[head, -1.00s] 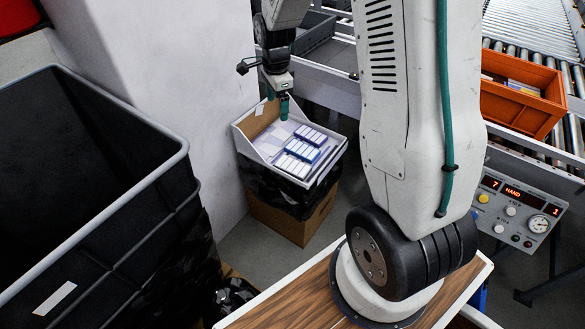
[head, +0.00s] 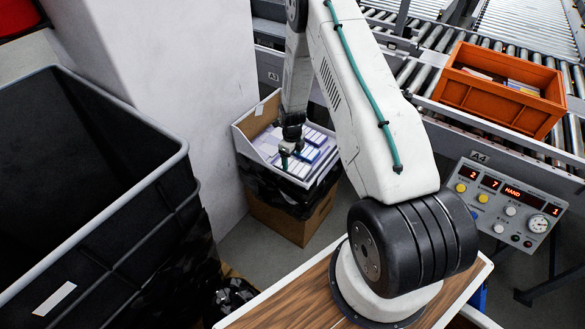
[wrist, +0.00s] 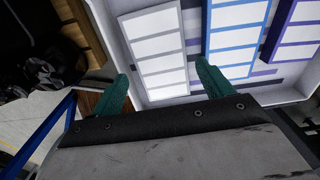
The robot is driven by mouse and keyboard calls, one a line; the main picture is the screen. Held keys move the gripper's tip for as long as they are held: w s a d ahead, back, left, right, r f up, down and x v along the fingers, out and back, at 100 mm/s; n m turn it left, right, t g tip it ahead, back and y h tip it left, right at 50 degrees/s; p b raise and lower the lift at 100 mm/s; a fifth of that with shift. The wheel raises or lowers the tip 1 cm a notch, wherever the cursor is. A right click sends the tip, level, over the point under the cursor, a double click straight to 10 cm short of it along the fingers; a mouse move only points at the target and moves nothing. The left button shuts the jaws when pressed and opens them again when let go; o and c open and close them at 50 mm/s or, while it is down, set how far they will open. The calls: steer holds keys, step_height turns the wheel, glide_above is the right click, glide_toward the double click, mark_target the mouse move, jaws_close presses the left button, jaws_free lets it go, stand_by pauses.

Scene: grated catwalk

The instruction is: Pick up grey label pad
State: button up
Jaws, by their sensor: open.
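The grey label pad (wrist: 156,48), with white labels and a grey edge, lies in a white open-fronted bin in the wrist view. My gripper (wrist: 164,84) is open, its two green fingers apart, one to the left of the pad's near end and one to the right. No grip on the pad shows. In the head view my gripper (head: 284,160) is low over the bin (head: 243,147), and the arm hides part of the contents. I cannot tell the fingertips' exact height above the pad.
A blue-edged pad (wrist: 236,38) lies just right of the grey one, and a purple-edged pad (wrist: 294,42) lies farther right. The bin's walls surround them. A large black tub (head: 85,180) stands left, and an orange crate (head: 497,101) sits on the conveyor at right.

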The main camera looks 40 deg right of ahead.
mark_target(293, 165)
step_height(293, 165, down, 4)
steer(key=shift+s+r, duration=0.1)
steer(key=c, duration=0.8)
steer(key=shift+c, duration=0.2)
steer(key=shift+d, duration=0.1)
